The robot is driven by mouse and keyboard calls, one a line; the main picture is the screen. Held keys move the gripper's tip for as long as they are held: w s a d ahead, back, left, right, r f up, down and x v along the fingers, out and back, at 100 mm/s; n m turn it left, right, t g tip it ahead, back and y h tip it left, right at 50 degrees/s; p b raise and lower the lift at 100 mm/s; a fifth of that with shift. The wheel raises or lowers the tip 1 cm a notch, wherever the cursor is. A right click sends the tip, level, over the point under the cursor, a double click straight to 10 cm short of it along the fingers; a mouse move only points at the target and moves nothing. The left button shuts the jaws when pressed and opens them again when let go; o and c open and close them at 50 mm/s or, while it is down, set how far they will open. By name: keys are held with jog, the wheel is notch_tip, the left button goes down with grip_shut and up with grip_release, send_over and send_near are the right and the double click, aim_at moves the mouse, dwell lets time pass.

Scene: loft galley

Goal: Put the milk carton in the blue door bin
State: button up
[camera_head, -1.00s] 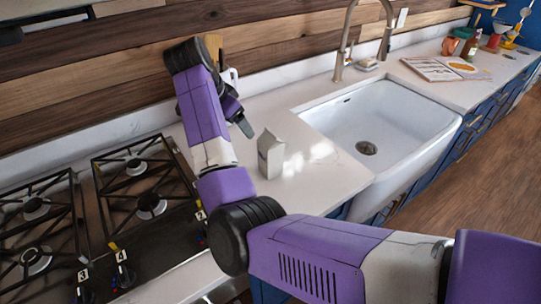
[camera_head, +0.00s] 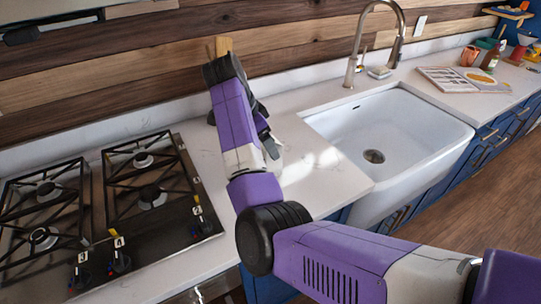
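My gripper (camera_head: 266,138) is over the counter between the stove and the sink, its fingers pointing down. My own wrist and forearm cover much of it, so its opening does not show. The milk carton, a small pale grey carton with a gabled top, stood on this counter in the earlier view. It is now almost wholly hidden behind my gripper and arm, and I cannot tell whether the fingers touch it. No blue door bin is in view.
The white sink (camera_head: 385,135) with its tall faucet (camera_head: 357,45) lies right of my gripper. The gas stove (camera_head: 105,205) is at left. An open book (camera_head: 462,79), a bottle (camera_head: 490,57) and other items stand on the far right counter. Some pale counter (camera_head: 335,185) is bare.

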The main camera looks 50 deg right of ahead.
jog(key=shift+x, duration=1.35)
jog(key=shift+r, duration=0.1)
grip_shut()
